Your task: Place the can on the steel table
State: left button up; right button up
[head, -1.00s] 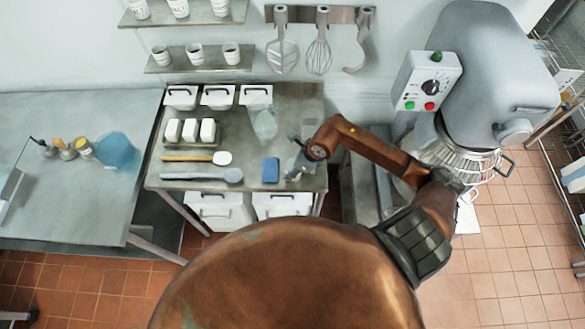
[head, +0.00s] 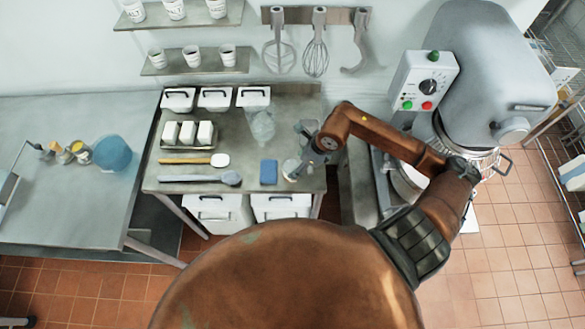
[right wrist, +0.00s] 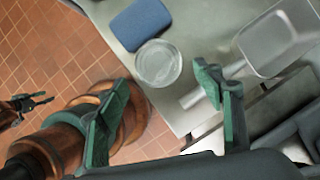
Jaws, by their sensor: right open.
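A round, pale metallic thing that looks like the can, seen from above, stands on the steel table near its front right corner. It shows in the right wrist view (right wrist: 158,63) and in the head view (head: 291,168). The steel table (head: 243,148) is under it. My right gripper (head: 298,151) is over the table's right end, beside the can. Its green fingers are spread and empty in the right wrist view (right wrist: 160,92), with the can beyond the gap. What seems to be my left gripper (right wrist: 30,102) shows small and dark at the left of the right wrist view.
A blue sponge (head: 268,172) lies just left of the can. A metal scoop (right wrist: 276,42) lies beyond the right finger. White containers (head: 187,132) and utensils (head: 197,160) fill the table's left half. A large mixer (head: 485,75) stands to the right.

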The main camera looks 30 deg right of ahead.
jog(key=shift+v, duration=2.55)
